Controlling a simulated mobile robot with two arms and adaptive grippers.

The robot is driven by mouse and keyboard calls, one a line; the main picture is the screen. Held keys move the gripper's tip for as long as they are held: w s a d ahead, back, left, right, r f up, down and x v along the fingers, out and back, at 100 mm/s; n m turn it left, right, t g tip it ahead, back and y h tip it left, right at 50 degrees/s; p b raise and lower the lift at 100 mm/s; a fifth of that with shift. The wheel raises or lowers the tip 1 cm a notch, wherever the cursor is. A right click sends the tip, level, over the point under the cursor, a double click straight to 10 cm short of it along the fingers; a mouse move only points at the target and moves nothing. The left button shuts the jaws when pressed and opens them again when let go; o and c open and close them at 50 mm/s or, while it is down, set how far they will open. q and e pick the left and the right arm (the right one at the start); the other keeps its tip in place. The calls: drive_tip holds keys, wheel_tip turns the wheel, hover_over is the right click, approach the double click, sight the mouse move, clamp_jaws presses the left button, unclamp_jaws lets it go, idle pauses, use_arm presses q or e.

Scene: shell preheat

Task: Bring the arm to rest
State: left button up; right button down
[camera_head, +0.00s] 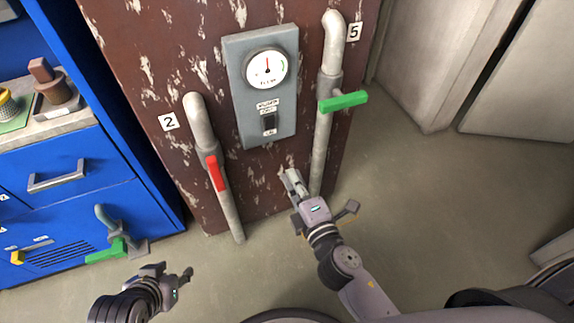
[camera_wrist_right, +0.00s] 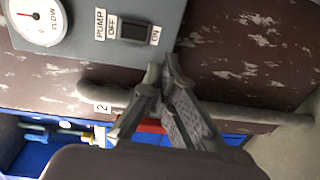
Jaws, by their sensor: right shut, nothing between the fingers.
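My right gripper (camera_head: 291,182) is shut and empty, in front of the lower part of the rusty brown panel (camera_head: 270,185), just left of the right pipe. In the right wrist view its fingers (camera_wrist_right: 165,72) meet below the pump switch (camera_wrist_right: 136,32) with its OFF and ON labels; I cannot tell if they touch anything. My left gripper (camera_head: 174,273) is low at the left, above the floor, with its fingers apart and nothing seen between them.
A grey box bears a flow gauge (camera_head: 267,66) and the switch. The left pipe, marked 2, has a red handle (camera_head: 216,173) along it. The right pipe, marked 5, has a green handle (camera_head: 343,102) across it. A blue cabinet (camera_head: 60,190) stands left. Floor at right is clear.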

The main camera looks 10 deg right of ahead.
drive_tip(key=shift+s+d, duration=0.1)
drive_tip(key=shift+s, duration=0.6)
